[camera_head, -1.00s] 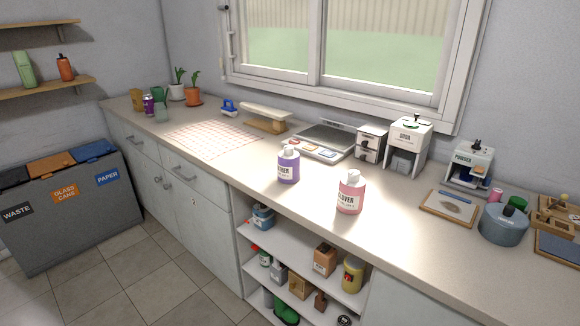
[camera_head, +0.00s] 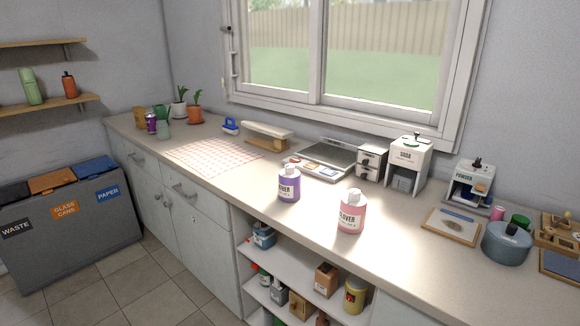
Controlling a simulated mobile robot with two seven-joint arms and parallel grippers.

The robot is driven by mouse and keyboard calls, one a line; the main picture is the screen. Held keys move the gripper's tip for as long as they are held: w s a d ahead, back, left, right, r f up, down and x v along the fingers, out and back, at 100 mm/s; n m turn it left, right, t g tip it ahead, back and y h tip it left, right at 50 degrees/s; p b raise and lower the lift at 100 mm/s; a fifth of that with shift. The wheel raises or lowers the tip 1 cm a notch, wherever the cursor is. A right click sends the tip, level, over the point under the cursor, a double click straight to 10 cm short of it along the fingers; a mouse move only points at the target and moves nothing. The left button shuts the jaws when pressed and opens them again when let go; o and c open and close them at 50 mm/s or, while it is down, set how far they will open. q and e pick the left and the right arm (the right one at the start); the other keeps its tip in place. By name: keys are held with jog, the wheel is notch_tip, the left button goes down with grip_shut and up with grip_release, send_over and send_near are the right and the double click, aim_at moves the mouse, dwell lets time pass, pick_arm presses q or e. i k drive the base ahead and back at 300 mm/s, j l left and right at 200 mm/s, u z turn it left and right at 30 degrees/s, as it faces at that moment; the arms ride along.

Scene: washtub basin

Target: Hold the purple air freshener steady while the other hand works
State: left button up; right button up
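A purple bottle (camera_head: 289,187) with a white cap and a white label stands upright on the counter (camera_head: 225,190), near its front edge. The label's text is only partly readable. A smaller purple can (camera_head: 151,124) stands at the far left end of the counter among cups. I cannot tell from the labels which of the two is the air freshener. Neither of my grippers is in view, and nothing touches either purple thing.
A pink bottle (camera_head: 351,213) stands right of the purple bottle. Behind are a flat scale-like device (camera_head: 325,157) and white dispensers (camera_head: 408,160). A grey pot (camera_head: 506,244) is at right. A checked cloth (camera_head: 205,156) lies left. Open shelves (camera_head: 318,272) are below.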

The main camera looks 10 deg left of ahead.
aim_at(289, 169)
jog(key=i+j+z, duration=0.1)
jog(key=z, duration=0.25)
jog(key=j+z, duration=0.35)
jog(key=i+j+z, duration=0.15)
jog(key=j, duration=0.2)
jog(key=i+j+z, duration=0.2)
jog(key=j, duration=0.2)
jog(key=j+z, duration=0.1)
jog(key=j, duration=0.8)
jog(key=i, duration=0.05)
